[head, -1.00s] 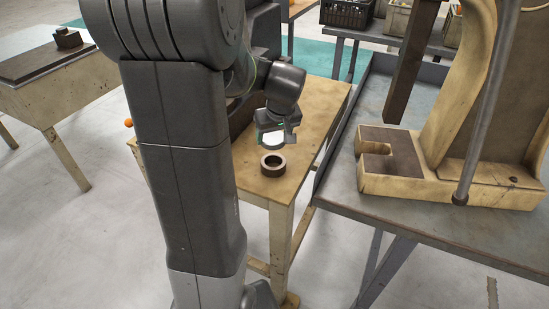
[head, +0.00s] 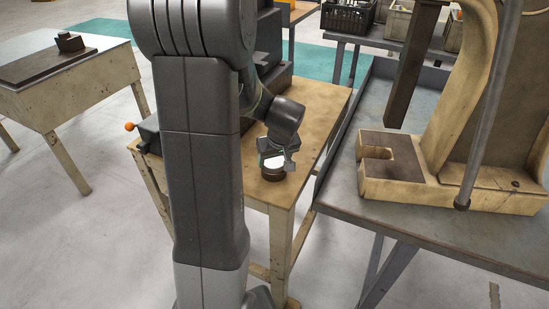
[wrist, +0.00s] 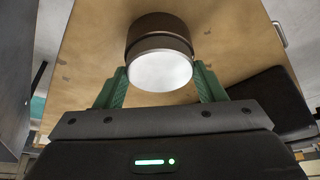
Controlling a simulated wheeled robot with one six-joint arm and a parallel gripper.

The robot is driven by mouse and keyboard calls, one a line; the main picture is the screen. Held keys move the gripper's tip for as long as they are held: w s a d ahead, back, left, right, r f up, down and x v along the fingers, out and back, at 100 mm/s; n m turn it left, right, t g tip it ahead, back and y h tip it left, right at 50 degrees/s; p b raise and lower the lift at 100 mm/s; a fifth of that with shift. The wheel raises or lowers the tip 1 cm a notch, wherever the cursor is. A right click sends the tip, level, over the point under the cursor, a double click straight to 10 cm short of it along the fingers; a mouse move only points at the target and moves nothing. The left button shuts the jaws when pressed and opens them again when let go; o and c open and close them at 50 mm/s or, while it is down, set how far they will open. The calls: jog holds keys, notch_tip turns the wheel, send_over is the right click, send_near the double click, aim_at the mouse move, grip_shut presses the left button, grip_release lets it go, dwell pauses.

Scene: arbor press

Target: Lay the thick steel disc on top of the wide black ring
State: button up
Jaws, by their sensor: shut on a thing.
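The thick steel disc (wrist: 160,72) shows a bright, shiny face in the wrist view, between the green fingers of my gripper (wrist: 160,80). My gripper is shut on the disc's sides. In the head view the disc (head: 275,158) is a pale spot under my gripper (head: 276,161). The wide black ring (head: 272,175) sits on the wooden table directly below the disc. In the wrist view the ring (wrist: 155,22) shows as a dark band just beyond the disc, and its hole is hidden. I cannot tell whether disc and ring touch.
The wooden table (head: 312,118) is bare around the ring, with its near corner close by. A metal bench (head: 345,215) with a cream press frame (head: 400,180) stands to the right. Another table (head: 95,75) stands at the far left.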

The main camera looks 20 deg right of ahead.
jog(key=o, duration=1.2)
jog(key=shift+r+p, duration=0.5)
jog(key=shift+p, duration=0.1)
jog(key=v, duration=1.1)
jog(key=shift+s+r+b, duration=0.2)
jog(key=shift+r+b, duration=0.1)
